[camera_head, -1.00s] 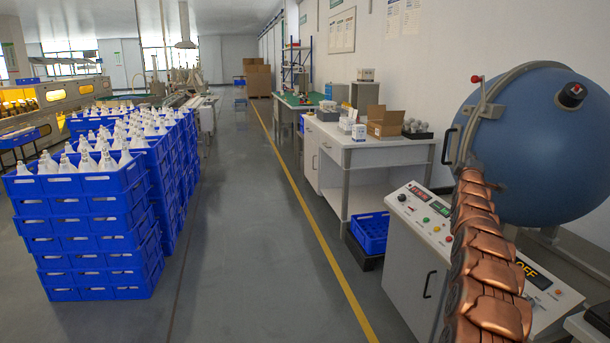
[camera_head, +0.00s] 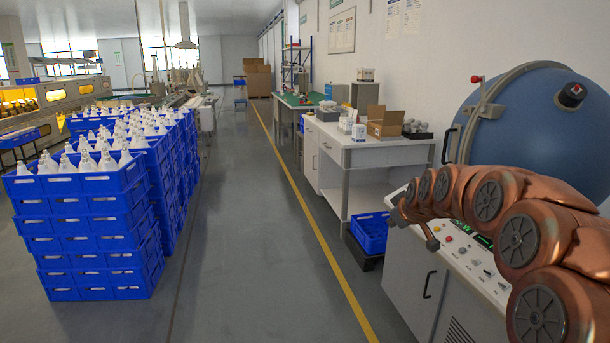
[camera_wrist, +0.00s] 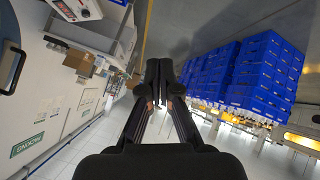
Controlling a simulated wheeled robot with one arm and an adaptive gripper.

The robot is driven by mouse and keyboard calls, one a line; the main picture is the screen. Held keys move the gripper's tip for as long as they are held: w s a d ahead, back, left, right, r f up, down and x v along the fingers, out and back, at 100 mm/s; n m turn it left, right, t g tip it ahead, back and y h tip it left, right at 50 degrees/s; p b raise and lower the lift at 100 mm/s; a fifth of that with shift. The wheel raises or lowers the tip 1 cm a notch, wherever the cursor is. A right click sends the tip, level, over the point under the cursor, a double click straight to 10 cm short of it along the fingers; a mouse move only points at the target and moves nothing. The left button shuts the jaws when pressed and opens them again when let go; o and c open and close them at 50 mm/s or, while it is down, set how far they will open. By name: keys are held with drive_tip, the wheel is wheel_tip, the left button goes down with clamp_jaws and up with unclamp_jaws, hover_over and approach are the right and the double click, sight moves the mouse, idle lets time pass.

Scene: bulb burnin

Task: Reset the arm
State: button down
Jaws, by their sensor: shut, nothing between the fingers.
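My copper-coloured arm reaches in from the right edge in the head view, bent and running leftward in front of the control cabinet. My gripper (camera_head: 432,240) is at its left end, small and partly hidden by the arm, over the cabinet's left side. In the wrist view my gripper's black fingers (camera_wrist: 158,78) are together, with nothing between them. The control cabinet (camera_head: 410,268) has buttons and a display on top, partly covered by my arm. The large blue sphere (camera_head: 525,120) stands behind it.
Stacked blue crates (camera_head: 90,235) of white bulbs stand at left; they also show in the wrist view (camera_wrist: 262,75). A white workbench (camera_head: 375,155) with boxes lines the right wall. A blue crate (camera_head: 370,232) sits low beside the cabinet. The grey aisle floor (camera_head: 245,250) is clear.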

drive_tip(key=s+a+f+m+g, duration=0.1)
drive_tip(key=s+a+f+g, duration=0.1)
drive_tip(key=s, duration=0.6)
drive_tip(key=s+a+f+g, duration=0.2)
drive_tip(key=s+f, duration=0.1)
drive_tip(key=s, duration=0.5)
drive_tip(key=s+a+f+m+g, duration=0.1)
drive_tip(key=s+a+f+g, duration=0.1)
drive_tip(key=s, duration=0.7)
drive_tip(key=s+f+m+g, duration=0.2)
drive_tip(key=s+f+g, duration=0.1)
drive_tip(key=s, duration=1.2)
drive_tip(key=s+f+m+g, duration=0.2)
drive_tip(key=s+m+g, duration=0.15)
drive_tip(key=s, duration=1.15)
drive_tip(key=s+a+p+v, duration=0.1)
drive_tip(key=s+p+v, duration=0.1)
drive_tip(key=p+v, duration=1.2)
drive_tip(key=shift+d+r+n+t+h, duration=0.35)
drive_tip(key=shift+r+n+t+h, duration=0.1)
drive_tip(key=shift+r, duration=0.3)
drive_tip(key=shift+s, duration=0.15)
